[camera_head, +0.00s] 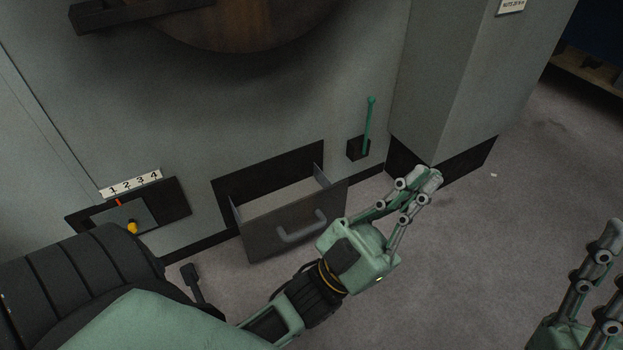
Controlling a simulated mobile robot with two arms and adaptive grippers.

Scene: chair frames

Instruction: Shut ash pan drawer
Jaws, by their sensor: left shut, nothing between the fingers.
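The ash pan drawer (271,235) is a dark grey box pulled out of a black-framed opening low in the grey cabinet wall. A grey bar handle (301,230) sits on its front. The inside of the drawer shows and looks empty. My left gripper (425,183) is shut and empty, to the right of the drawer front and apart from it. My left wrist covers the floor just in front of the drawer's right corner. My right gripper (598,280) is at the lower right edge, partly cut off, far from the drawer; its finger state is unclear.
A green lever (369,127) stands on a black base right of the drawer. A panel numbered 1 to 4 (131,183) with a yellow knob (132,227) is at the left. A grey pillar (450,80) rises behind my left gripper.

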